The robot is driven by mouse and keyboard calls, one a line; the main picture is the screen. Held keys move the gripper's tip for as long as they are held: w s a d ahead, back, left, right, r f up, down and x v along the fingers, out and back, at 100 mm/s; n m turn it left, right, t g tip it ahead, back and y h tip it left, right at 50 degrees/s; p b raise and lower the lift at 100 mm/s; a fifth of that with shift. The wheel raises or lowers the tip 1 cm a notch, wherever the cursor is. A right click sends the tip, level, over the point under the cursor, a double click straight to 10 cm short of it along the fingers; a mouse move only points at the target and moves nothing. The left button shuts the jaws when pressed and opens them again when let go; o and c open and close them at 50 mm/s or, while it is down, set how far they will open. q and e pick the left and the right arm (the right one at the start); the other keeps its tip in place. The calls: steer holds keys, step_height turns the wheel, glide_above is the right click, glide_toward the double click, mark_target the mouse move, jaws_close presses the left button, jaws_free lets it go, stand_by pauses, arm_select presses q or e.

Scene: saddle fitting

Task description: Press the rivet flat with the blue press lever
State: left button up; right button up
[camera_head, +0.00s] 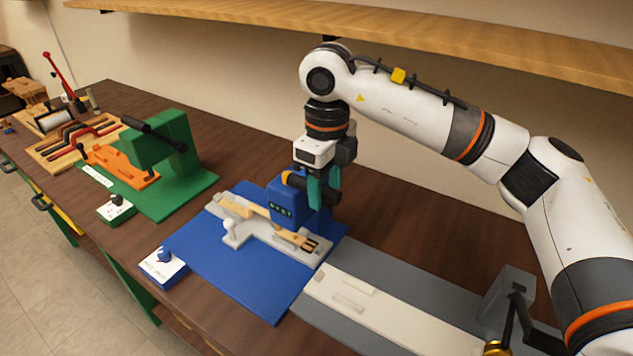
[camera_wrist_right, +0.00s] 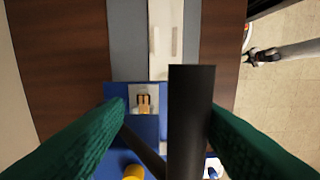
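The blue press (camera_head: 288,203) stands on a blue base plate (camera_head: 240,285). Its black lever bar (camera_wrist_right: 190,115) lies between the two green fingers of my right gripper (camera_wrist_right: 165,120) in the wrist view, nearer the right finger. The fingers are apart, and a gap shows beside the left one. In the head view my right gripper (camera_head: 320,192) is at the press, by the lever's yellow end (camera_head: 286,177). A tan strap (camera_head: 250,208) lies in a pale fixture under the press, its dark-slotted end (camera_head: 310,244) sticking out. The rivet cannot be made out. My left gripper is not in view.
A green press (camera_head: 165,150) with an orange piece (camera_head: 125,163) stands to the left. A grey plate with a pale bar (camera_head: 365,305) lies to the right. A wooden shelf (camera_head: 400,30) runs above.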

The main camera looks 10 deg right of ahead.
stand_by(0.4)
step_height(320, 180, up, 6)
steer(key=p, duration=0.3)
stand_by(0.4)
steer(key=shift+f, duration=0.15)
